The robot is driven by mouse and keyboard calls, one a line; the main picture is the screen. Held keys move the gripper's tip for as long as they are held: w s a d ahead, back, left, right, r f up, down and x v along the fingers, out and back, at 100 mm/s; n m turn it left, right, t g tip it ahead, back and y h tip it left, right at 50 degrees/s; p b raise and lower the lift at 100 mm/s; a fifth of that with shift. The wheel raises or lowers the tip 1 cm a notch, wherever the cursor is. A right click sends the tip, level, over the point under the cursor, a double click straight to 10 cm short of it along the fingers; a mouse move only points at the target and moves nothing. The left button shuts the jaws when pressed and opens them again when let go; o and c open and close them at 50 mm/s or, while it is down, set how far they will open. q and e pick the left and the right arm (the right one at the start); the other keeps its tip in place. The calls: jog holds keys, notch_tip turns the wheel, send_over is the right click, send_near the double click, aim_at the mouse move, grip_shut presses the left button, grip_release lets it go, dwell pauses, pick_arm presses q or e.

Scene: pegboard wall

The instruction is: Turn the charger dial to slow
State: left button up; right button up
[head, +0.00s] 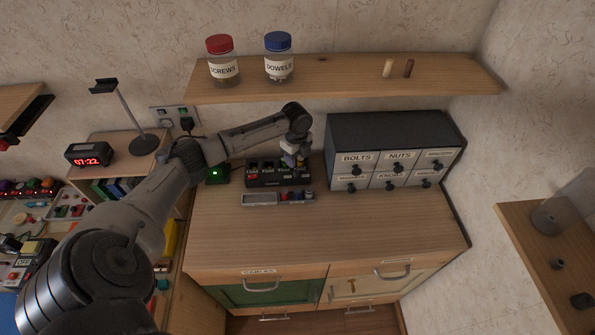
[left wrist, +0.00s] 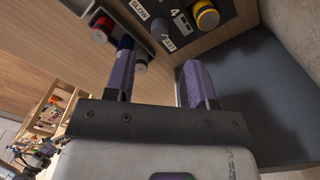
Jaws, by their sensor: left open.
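The black charger (head: 262,181) stands at the back of the wooden worktop, left of the drawer cabinet. In the left wrist view its dark dial (left wrist: 160,28) sits between a SLOW label (left wrist: 140,9) and a FAST label (left wrist: 168,44). I cannot tell which label the dial points to. My left gripper (head: 292,161) is over the right part of the charger and hides some of it. In the left wrist view my left gripper (left wrist: 158,56) has its two purple fingers apart with nothing between them, just short of the dial. My right gripper is not in view.
A tray (head: 258,199) with small cylinders lies in front of the charger. The grey drawer cabinet (head: 394,128) stands close on the right. A shelf (head: 345,80) with two jars (head: 278,58) hangs above. The front of the worktop (head: 330,235) is clear.

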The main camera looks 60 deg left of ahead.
aim_at(296, 171)
pick_arm(q)
notch_tip(296, 171, down, 6)
jog(key=shift+r, duration=0.25)
jog(key=shift+f+b, duration=0.3)
jog(key=shift+f, duration=0.55)
